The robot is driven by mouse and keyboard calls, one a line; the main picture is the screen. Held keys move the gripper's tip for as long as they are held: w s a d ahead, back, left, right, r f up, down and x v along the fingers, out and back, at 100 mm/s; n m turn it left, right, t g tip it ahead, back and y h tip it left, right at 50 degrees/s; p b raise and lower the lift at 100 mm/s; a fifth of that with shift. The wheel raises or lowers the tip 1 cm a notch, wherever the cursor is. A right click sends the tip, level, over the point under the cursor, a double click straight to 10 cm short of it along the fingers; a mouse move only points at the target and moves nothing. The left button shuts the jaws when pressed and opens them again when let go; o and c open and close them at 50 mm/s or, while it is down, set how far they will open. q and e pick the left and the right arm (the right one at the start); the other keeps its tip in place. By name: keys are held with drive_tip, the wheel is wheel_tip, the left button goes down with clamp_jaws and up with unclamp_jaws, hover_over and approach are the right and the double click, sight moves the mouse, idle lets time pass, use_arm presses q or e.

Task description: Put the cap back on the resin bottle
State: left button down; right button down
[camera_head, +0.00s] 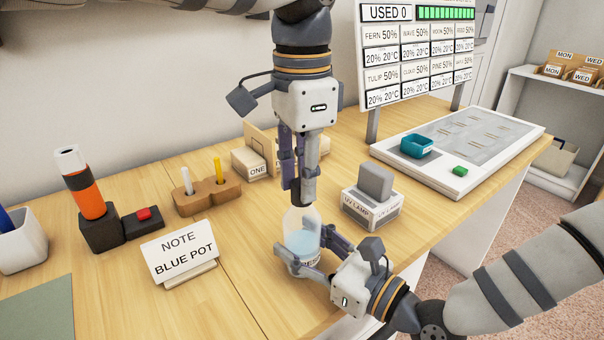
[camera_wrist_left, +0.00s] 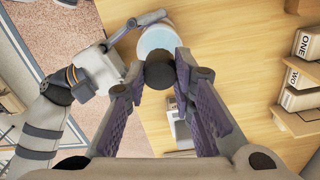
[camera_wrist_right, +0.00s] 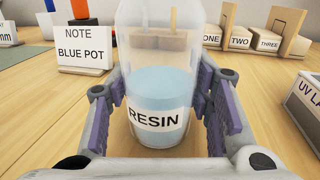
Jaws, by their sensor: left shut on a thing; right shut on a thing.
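The clear resin bottle (camera_head: 301,222) stands upright on the wooden table, part filled with pale blue liquid. Its RESIN label shows in the right wrist view (camera_wrist_right: 155,119). My right gripper (camera_head: 303,258) is shut on the bottle's body, one finger on each side. My left gripper (camera_head: 301,196) points straight down over the bottle's mouth. It is shut on the dark round cap (camera_wrist_left: 160,73), which covers part of the bottle's top in the left wrist view. I cannot tell whether the cap touches the neck.
A UV lamp (camera_head: 370,205) stands close right of the bottle. A NOTE card reading BLUE POT (camera_head: 180,253) stands to the left. A wooden holder (camera_head: 207,193), an orange tube (camera_head: 85,190) and numbered blocks (camera_head: 249,164) are behind. A white tray (camera_head: 415,172) lies right.

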use_arm(q)
drive_tip(key=c, duration=1.3)
unclamp_jaws()
drive_tip(key=shift+r, duration=0.1)
wheel_tip(320, 180, up, 12)
use_arm(e)
drive_tip(key=c, duration=0.7)
unclamp_jaws()
